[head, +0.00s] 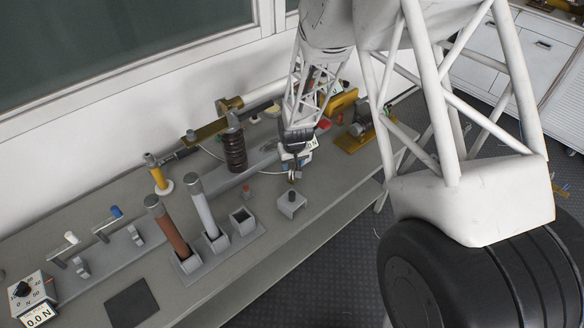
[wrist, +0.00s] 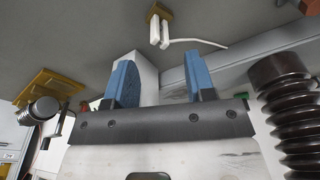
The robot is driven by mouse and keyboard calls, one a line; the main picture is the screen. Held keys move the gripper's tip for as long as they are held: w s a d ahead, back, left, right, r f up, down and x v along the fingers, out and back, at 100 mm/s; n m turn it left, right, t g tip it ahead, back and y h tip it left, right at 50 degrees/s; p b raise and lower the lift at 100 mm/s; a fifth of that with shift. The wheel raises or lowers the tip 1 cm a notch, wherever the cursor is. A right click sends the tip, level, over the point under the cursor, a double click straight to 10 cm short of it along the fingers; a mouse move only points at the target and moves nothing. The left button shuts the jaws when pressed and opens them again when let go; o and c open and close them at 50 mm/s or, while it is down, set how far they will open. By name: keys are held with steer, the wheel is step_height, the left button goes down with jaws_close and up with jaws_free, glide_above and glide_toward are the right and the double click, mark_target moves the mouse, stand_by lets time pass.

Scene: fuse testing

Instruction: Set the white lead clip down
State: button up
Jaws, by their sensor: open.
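My gripper (head: 293,172) is low over the bench, in front of the ribbed brown insulator. In the wrist view, its two blue fingers (wrist: 160,82) stand wide apart. A small piece with two white prongs and a brass end (wrist: 158,28), which looks like the white lead clip, lies beyond the fingertips with a white lead (wrist: 200,42) running off to the right. The fingers are apart from it. A pale block (wrist: 146,68) shows between and behind the fingers; I cannot tell whether they touch it. In the head view my gripper mostly hides the clip area.
A grey block with a dark knob (head: 291,204) stands just in front of my gripper. A brass-based device (head: 362,130) is to the right. Tall fuses (head: 202,208) stand left.

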steer(key=shift+s+d+r, duration=0.1)
steer(key=shift+s+r, duration=0.1)
steer(key=shift+r, duration=1)
steer(key=shift+s+d+r, duration=0.1)
steer(key=shift+s+r, duration=0.05)
steer(key=shift+r, duration=1)
steer(key=s+d+r+m, duration=0.1)
steer(key=s+d+r, duration=0.35)
steer(key=r, duration=0.35)
steer(key=s+d+r, duration=0.4)
steer(key=d+r, duration=0.1)
steer(key=r, duration=0.2)
steer(key=s+d+r+m, duration=0.1)
steer(key=s+d+r, duration=0.3)
steer(key=r, duration=0.4)
steer(key=s+d+r+m, duration=0.1)
steer(key=s+d+r, duration=0.2)
steer(key=s, duration=0.5)
steer(key=s+d+r, duration=0.4)
steer(key=s, duration=0.4)
steer(key=s+d+r+m+t+h, duration=0.1)
steer(key=s+d+r, duration=0.2)
steer(key=s, duration=0.6)
steer(key=shift+d+r+m, duration=0.3)
steer(key=shift+r, duration=0.05)
